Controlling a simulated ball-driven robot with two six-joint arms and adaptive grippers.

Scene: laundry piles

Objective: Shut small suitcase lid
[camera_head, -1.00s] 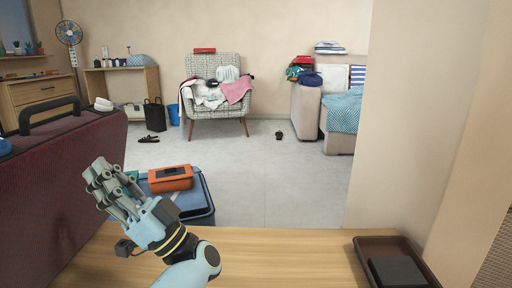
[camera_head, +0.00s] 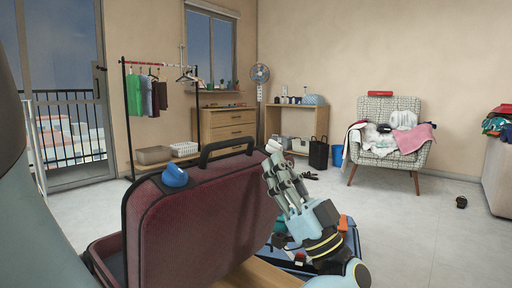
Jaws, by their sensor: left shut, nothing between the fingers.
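A burgundy suitcase stands open, its lid (camera_head: 205,220) raised nearly upright with a black handle (camera_head: 226,148) along the top edge. Part of its lower shell (camera_head: 100,262) shows at the bottom left; most of its inside is hidden.
An armchair with clothes (camera_head: 390,140) stands farther back; the floor between is mostly clear.

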